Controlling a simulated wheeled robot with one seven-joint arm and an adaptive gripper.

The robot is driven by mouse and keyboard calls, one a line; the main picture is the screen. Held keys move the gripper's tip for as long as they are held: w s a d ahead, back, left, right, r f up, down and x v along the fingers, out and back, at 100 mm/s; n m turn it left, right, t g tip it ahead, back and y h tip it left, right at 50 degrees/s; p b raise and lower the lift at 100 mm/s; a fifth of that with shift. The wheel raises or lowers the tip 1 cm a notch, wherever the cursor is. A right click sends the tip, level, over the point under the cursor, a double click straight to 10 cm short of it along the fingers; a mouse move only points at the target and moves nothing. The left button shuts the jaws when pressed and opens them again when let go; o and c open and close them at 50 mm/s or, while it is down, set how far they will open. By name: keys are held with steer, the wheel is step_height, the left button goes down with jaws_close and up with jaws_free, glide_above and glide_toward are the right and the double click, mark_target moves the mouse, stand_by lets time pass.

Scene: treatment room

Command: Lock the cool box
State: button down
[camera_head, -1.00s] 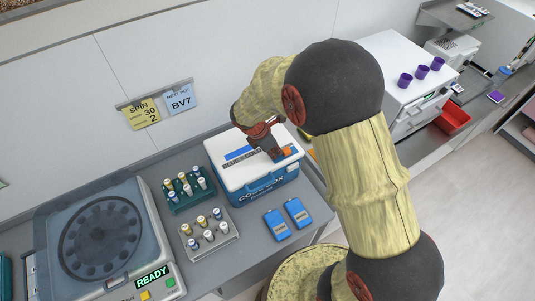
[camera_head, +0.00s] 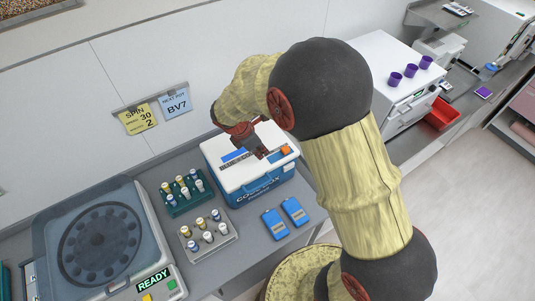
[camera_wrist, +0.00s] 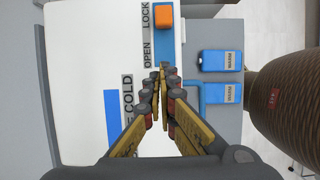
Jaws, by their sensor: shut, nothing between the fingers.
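The cool box (camera_head: 236,187), white-lidded with a blue body, stands closed on the counter. Its orange latch knob (camera_head: 286,150) sits at the right of the lid. In the wrist view the knob (camera_wrist: 163,17) is at the top, beside the word LOCK; OPEN is printed below that. My gripper (camera_head: 261,154) is over the lid, left of the knob and apart from it. In the wrist view my gripper (camera_wrist: 162,74) is shut and empty, with its fingertips below the knob near the word OPEN. Whether the fingertips touch the lid is unclear.
Two blue packs marked WARM (camera_head: 275,223) (camera_head: 294,211) lie in front of the box. A green tube rack (camera_head: 185,204) and a grey tube rack (camera_head: 207,253) stand left of it. A centrifuge (camera_head: 100,245) showing READY is at the far left. A red tray (camera_head: 440,115) is right.

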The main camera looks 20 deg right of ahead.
steer(key=v, duration=0.6)
steer(key=shift+r, duration=0.25)
steer(key=shift+s+d, duration=0.1)
steer(key=s+d+r+m+t+y+b, duration=0.2)
steer(key=s+m+t+y+b, duration=0.2)
steer(key=s+m+b, duration=1.3)
steer(key=s+m, duration=0.3)
steer(key=s, duration=0.2)
steer(key=shift+t, duration=0.4)
